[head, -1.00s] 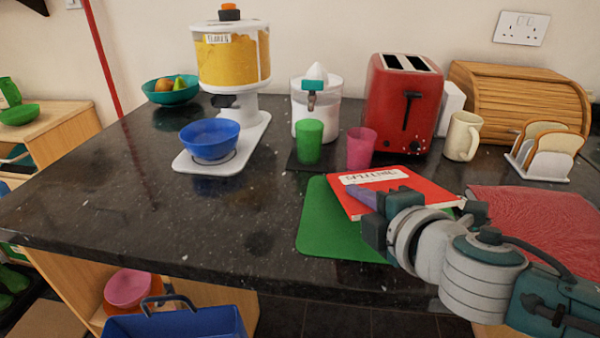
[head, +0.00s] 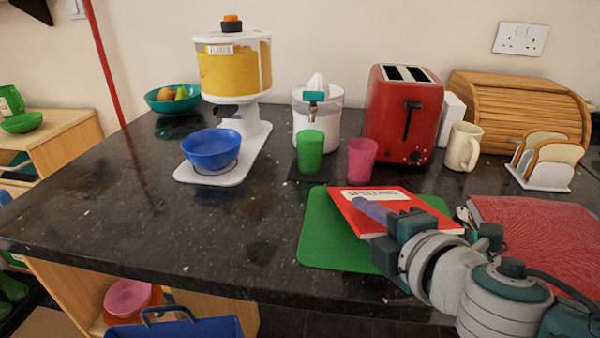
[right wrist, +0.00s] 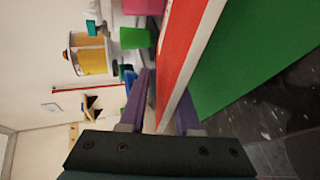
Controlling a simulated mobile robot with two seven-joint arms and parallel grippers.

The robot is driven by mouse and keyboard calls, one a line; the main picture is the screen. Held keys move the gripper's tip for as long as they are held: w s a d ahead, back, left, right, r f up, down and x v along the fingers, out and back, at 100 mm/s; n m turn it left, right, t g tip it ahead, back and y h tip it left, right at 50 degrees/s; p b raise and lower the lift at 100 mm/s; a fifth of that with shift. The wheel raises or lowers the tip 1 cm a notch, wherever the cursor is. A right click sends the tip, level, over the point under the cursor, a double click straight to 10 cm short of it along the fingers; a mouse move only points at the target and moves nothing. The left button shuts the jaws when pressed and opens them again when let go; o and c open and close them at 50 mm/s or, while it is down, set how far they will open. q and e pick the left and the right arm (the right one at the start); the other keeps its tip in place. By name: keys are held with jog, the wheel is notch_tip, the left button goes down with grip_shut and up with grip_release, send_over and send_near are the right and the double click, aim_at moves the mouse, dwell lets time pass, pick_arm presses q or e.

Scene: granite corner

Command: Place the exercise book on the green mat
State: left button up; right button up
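The red exercise book (head: 375,214) with a white label is over the green mat (head: 325,240) on the dark counter. Mat shows to its left, in front and at its far right. My right gripper (head: 385,218) is at the book's near edge and hides part of it. In the right wrist view the book (right wrist: 185,50) passes between the two purple fingers (right wrist: 163,105), which are closed on its edge. The green mat (right wrist: 245,50) lies beyond the book there. Whether the book touches the mat is hard to tell. My left gripper is out of view.
Green (head: 311,152) and pink (head: 361,160) cups stand behind the mat, with a red toaster (head: 403,115) behind them. A red textured sheet (head: 540,235) lies to the right. A blue bowl (head: 211,150) stands left. The counter left of the mat is clear.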

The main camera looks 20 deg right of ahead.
jog(key=p+v, duration=0.1)
jog(key=v, duration=0.5)
jog(key=shift+w, duration=0.1)
notch_tip(320, 180, up, 7)
jog(key=s+p, duration=0.2)
jog(key=p, duration=0.4)
jog(key=shift+s+p, duration=0.35)
jog(key=shift+s, duration=0.05)
jog(key=shift+a, duration=0.1)
